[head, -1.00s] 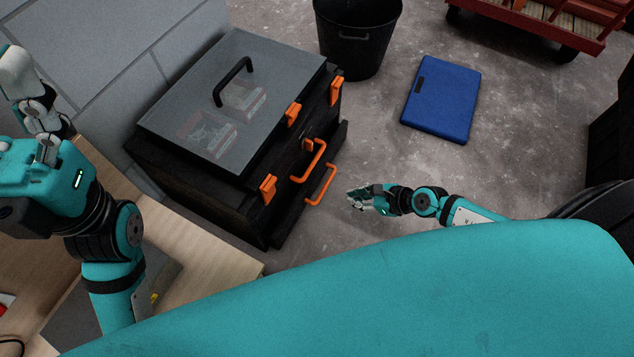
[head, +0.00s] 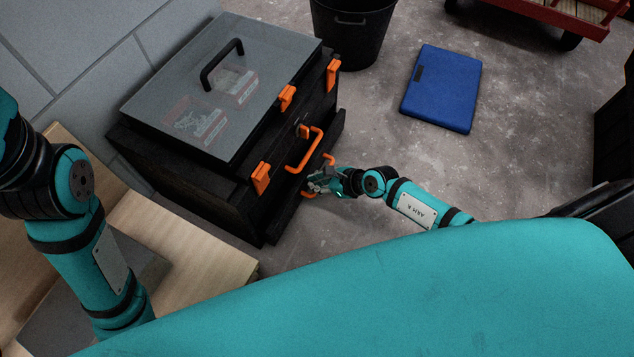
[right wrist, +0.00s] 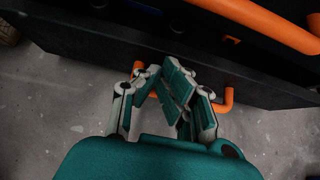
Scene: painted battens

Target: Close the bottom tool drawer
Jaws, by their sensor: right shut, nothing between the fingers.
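The black tool chest (head: 180,185) stands on the floor, with orange latches and handles on its front. Its bottom drawer (head: 288,218) sticks out a little past the front above it. The bottom drawer's orange handle (head: 329,158) is partly hidden behind my right gripper (head: 318,184). In the right wrist view, my right gripper (right wrist: 165,82) is shut and empty, its fingers at the bottom drawer's front (right wrist: 265,92), between the two ends of the handle (right wrist: 228,101). Whether they touch the drawer I cannot tell. My left gripper is out of view.
The upper drawer's orange handle (head: 305,150) juts out just above. A red cart (head: 545,12) is at the top right. Wooden boards (head: 185,240) lie at the left.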

